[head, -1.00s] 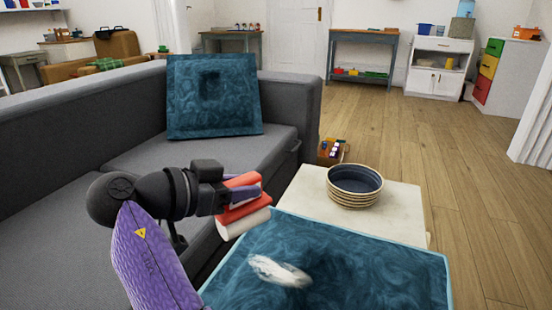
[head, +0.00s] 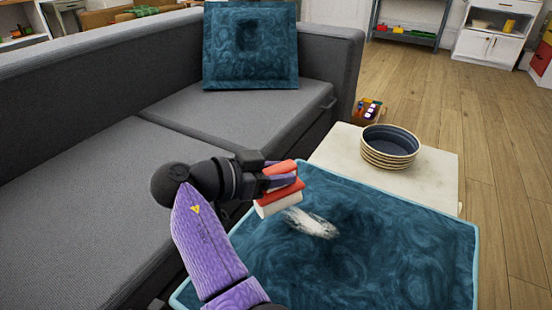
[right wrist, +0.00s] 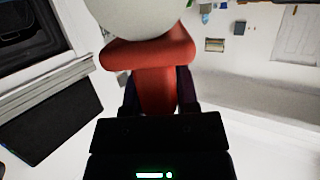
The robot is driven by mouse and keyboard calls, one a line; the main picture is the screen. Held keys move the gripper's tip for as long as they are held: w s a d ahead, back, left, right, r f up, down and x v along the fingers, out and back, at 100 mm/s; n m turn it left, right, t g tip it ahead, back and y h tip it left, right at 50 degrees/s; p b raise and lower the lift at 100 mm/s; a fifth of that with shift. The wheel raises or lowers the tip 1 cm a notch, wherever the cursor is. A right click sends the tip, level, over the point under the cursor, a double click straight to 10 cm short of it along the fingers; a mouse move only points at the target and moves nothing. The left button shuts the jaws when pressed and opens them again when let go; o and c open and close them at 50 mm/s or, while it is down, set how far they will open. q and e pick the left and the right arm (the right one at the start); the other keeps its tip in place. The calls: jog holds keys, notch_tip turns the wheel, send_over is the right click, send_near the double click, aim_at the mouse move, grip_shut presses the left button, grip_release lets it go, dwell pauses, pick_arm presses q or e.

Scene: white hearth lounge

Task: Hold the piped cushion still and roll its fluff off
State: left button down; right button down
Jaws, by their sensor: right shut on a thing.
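The piped cushion (head: 400,250) is teal with a swirled pattern and a pale blue edge. It lies flat at the lower right of the head view. A whitish patch of fluff (head: 312,223) lies on it toward its far left part. My right gripper (head: 283,180) is shut on the lint roller's red handle. The roller's white roll (head: 279,204) is beside the fluff, at its upper left; I cannot tell if it touches the cushion. The right wrist view shows the red handle (right wrist: 155,80) between the fingers and the pale roll (right wrist: 140,15) beyond. My left gripper is out of view.
A grey sofa (head: 80,170) runs along the left, with a second teal cushion (head: 250,65) leaning at its far end. A cream table (head: 432,178) behind the piped cushion bears a stack of bowls (head: 390,147). Open wood floor (head: 500,120) lies to the right.

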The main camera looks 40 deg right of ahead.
jog(key=shift+s+d+r, duration=0.55)
jog(key=shift+s+d, duration=1.6)
jog(key=shift+s, duration=3.35)
jog(key=shift+w+a, duration=0.7)
jog(key=shift+w, duration=1.15)
jog(key=shift+w+a, duration=0.75)
jog(key=shift+w, duration=1.15)
jog(key=shift+w+a, duration=0.7)
jog(key=shift+w, duration=1.15)
jog(key=shift+r, duration=3.3)
jog(key=shift+f, duration=0.1)
